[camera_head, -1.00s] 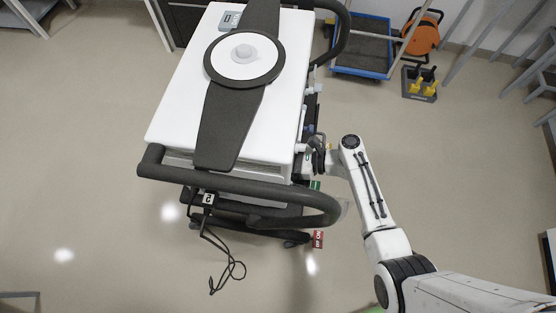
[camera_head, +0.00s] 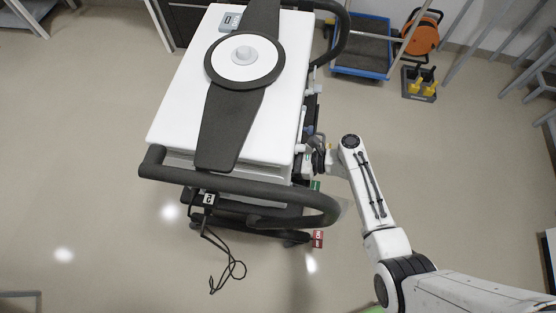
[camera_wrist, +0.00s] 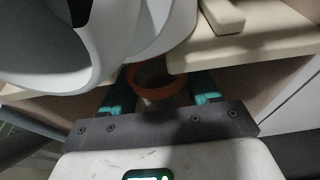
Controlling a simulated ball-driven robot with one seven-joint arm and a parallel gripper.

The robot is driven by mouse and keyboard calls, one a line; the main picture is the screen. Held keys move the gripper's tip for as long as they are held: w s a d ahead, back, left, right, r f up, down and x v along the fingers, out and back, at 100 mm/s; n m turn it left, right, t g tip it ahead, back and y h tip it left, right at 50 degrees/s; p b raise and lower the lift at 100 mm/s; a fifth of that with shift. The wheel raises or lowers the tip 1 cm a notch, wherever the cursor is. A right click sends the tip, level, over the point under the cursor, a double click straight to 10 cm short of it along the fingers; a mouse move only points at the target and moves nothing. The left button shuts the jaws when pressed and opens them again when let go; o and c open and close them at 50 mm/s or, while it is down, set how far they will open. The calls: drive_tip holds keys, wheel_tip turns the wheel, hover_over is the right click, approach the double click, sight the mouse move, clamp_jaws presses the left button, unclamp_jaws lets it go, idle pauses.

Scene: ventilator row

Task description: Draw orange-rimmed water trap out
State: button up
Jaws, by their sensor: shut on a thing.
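The orange-rimmed water trap (camera_wrist: 160,87) shows in the wrist view between the two teal-padded fingers of my gripper (camera_wrist: 162,92). Its orange rim faces the camera, and its lower part is hidden by the gripper body. My gripper is shut on it, just below a pale ledge of the ventilator. In the head view my gripper (camera_head: 318,157) is at the right side of the white ventilator (camera_head: 185,120), and the trap cannot be made out there.
A curved white part (camera_wrist: 110,35) hangs close over the fingers in the wrist view. A black push handle (camera_head: 240,187) wraps the ventilator's near end. A blue-edged cart (camera_head: 360,45) and an orange reel (camera_head: 421,37) stand at the back right.

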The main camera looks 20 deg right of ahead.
drive_tip(key=shift+r, duration=0.3)
drive_tip(key=shift+d+p, duration=0.15)
drive_tip(key=shift+p, duration=0.15)
drive_tip(key=s+d+p, duration=0.2)
drive_tip(key=s+d, duration=0.5)
drive_tip(key=d, duration=0.3)
drive_tip(key=shift+d, duration=0.25)
idle(1.1)
drive_tip(key=shift+s, duration=0.1)
